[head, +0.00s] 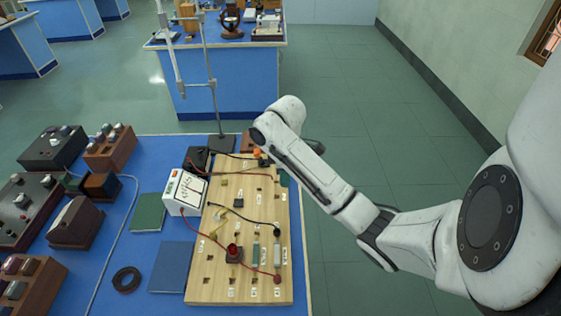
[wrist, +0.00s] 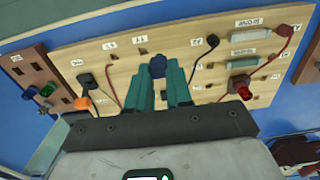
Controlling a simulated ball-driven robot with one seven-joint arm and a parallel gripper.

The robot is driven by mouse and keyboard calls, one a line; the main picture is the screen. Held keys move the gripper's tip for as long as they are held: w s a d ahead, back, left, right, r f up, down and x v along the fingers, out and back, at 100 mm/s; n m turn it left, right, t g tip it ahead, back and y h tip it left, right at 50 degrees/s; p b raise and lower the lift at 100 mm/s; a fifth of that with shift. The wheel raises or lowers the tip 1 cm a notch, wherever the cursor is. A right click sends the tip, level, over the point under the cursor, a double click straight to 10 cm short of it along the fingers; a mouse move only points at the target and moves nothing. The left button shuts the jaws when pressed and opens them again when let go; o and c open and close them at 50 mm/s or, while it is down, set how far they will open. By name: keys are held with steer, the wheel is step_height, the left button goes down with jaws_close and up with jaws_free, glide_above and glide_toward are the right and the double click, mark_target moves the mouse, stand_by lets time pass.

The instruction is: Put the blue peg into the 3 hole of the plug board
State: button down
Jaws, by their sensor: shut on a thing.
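My gripper (wrist: 160,80) has teal fingers, shut on the blue peg (wrist: 158,63). The peg's dark blue body shows between and just beyond the fingertips, over the wooden plug board (wrist: 115,64). I cannot tell whether its hidden end touches the board. The board also shows in the head view (head: 225,285), on the blue bench at the lower middle. White labels and small holes are spread over it, but I cannot read which label is 3. In the head view my arm reaches to the board's far end, and the fingers are not clearly visible.
Red and black leads cross the board. A red part (wrist: 240,84) and grey blocks (wrist: 249,34) sit on it. A white meter (head: 184,192) stands at its left edge and a stand (head: 221,143) behind it. Wooden and black boxes fill the bench's left side.

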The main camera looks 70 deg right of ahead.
steer(key=shift+s+a+r, duration=0.3)
steer(key=shift+a+r, duration=0.1)
steer(key=shift+r, duration=0.3)
steer(key=shift+s+a+r, duration=0.3)
steer(key=shift+a+r, duration=0.1)
steer(key=shift+r, duration=0.3)
steer(key=shift+s+a+r, duration=0.3)
steer(key=shift+a+r, duration=0.1)
steer(key=shift+r, duration=0.3)
